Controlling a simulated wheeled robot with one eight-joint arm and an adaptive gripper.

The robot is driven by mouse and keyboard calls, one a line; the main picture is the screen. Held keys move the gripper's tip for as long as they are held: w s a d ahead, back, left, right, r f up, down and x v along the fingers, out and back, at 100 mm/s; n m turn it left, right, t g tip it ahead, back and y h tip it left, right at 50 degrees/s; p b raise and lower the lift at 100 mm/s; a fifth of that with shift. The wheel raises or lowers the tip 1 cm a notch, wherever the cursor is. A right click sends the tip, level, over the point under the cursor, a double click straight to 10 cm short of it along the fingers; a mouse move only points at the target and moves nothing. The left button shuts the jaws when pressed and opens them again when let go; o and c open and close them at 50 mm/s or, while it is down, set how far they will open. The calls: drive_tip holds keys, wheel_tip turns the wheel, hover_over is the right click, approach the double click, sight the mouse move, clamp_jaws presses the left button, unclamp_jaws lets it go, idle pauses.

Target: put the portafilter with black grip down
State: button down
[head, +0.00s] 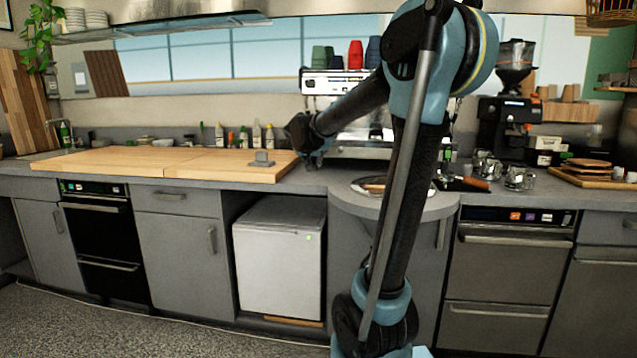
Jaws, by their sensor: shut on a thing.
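My gripper (314,158) is at the end of my arm, just above the counter at the right end of the wooden board and in front of the espresso machine. It is shut on a dark thing, taken to be the portafilter with black grip. That thing is small and dark against the gripper, so its outline and whether it touches the counter cannot be told. The espresso machine (318,83) stands behind, partly hidden by my arm.
The wooden board (220,163) is mostly bare, with a small grey object (262,158) near its right end. Bottles line the wall behind. My arm partly hides a round plate (362,187). Metal jugs (519,178) and a grinder (505,125) stand at right.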

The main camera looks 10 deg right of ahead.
drive_tip(key=shift+a, duration=0.4)
drive_tip(key=shift+w+f, duration=0.15)
drive_tip(key=shift+w, duration=0.2)
hover_over(317, 181)
drive_tip(key=s, duration=0.2)
drive_tip(key=f, duration=0.5)
drive_tip(key=shift+w+a+f, duration=0.1)
drive_tip(key=shift+a+f, duration=0.15)
drive_tip(key=shift+f, duration=0.15)
drive_tip(key=x, duration=0.2)
drive_tip(key=shift+w+d+f, duration=0.1)
drive_tip(key=shift+w+f, duration=0.1)
drive_tip(key=shift+f, duration=0.8)
drive_tip(key=c, duration=1.3)
unclamp_jaws()
drive_tip(key=shift+c, duration=0.2)
